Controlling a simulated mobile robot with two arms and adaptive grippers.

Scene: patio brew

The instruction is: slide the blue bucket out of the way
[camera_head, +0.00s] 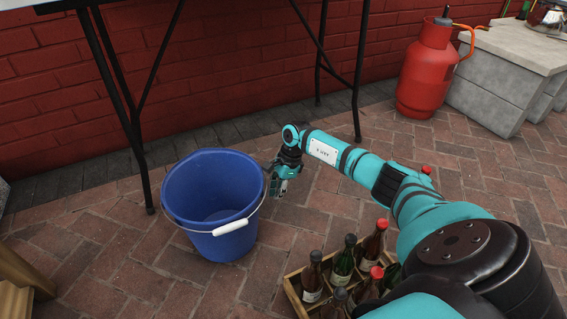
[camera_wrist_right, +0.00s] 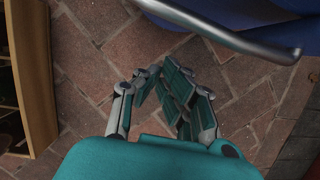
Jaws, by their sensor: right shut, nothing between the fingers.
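The blue bucket (camera_head: 212,205) stands upright on the brick paving at the left in the head view, with its wire handle and white grip (camera_head: 230,227) hanging over the front. It looks empty. My right gripper (camera_head: 277,190) is low, just right of the bucket; whether they touch cannot be told. In the right wrist view the gripper (camera_wrist_right: 163,90) is shut and empty above the paving, and the bucket's blue wall (camera_wrist_right: 215,12) and metal handle (camera_wrist_right: 235,42) show at the top. My left gripper is not in view.
A wooden crate (camera_head: 292,288) of several bottles stands right of the bucket, under my right arm; its side (camera_wrist_right: 36,75) shows at the left in the wrist view. A table with black legs (camera_head: 140,165) stands behind. A red gas cylinder (camera_head: 428,70) stands by grey blocks (camera_head: 500,85).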

